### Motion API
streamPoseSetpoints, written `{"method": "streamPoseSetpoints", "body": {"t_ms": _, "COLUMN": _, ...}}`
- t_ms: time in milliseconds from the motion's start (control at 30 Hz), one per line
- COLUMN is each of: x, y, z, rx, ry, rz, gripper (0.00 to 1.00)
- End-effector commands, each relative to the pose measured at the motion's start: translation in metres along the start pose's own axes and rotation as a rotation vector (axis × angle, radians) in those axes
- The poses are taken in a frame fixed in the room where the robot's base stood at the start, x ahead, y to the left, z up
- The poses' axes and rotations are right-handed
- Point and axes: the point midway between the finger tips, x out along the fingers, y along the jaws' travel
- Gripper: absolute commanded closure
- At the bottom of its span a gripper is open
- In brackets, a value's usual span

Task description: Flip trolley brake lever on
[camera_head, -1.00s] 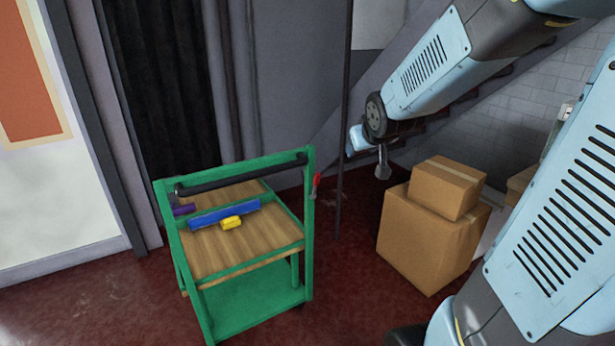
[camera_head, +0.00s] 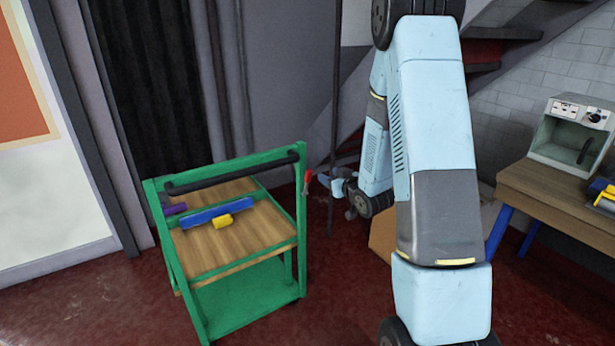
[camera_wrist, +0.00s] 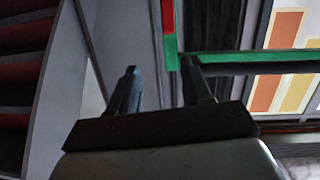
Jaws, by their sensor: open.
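The green trolley (camera_head: 250,311) stands at left centre in the head view, with a wooden top and a dark push bar. Its red brake lever (camera_head: 307,182) sits on the right upright, near the top, and looks roughly upright. My gripper (camera_head: 337,181) is just right of the lever, with a small gap. In the wrist view my gripper (camera_wrist: 161,80) is open, with nothing between its two dark fingers. A red part, apparently the lever (camera_wrist: 168,16), and the trolley's green frame (camera_wrist: 250,57) show beyond the fingertips.
A blue tool (camera_head: 216,214), a yellow block (camera_head: 223,222) and a purple item (camera_head: 174,209) lie on the trolley top. A thin dark pole (camera_head: 335,110) stands behind my gripper. A bench (camera_head: 540,193) with a grey machine (camera_head: 570,140) is at right. My arm mostly hides a cardboard box (camera_head: 382,240).

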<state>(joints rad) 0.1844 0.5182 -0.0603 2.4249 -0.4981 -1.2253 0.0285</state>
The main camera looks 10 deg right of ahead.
Motion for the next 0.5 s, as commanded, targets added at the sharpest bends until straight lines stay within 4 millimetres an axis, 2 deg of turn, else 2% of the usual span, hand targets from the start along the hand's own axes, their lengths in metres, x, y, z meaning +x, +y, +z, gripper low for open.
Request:
{"method": "streamPoseSetpoints", "body": {"t_ms": 33, "x": 0.002, "y": -0.001, "z": 0.013, "rx": 0.013, "ry": 0.020, "rz": -0.012, "gripper": 0.51}}
{"method": "streamPoseSetpoints", "body": {"t_ms": 200, "x": 0.002, "y": -0.006, "z": 0.038, "rx": 0.052, "ry": 0.110, "rz": -0.049, "gripper": 0.51}}
{"method": "streamPoseSetpoints", "body": {"t_ms": 367, "x": -0.001, "y": -0.009, "z": 0.052, "rx": 0.078, "ry": 0.164, "rz": -0.067, "gripper": 0.51}}
{"method": "streamPoseSetpoints", "body": {"t_ms": 500, "x": -0.001, "y": -0.010, "z": 0.055, "rx": 0.087, "ry": 0.185, "rz": -0.073, "gripper": 0.51}}
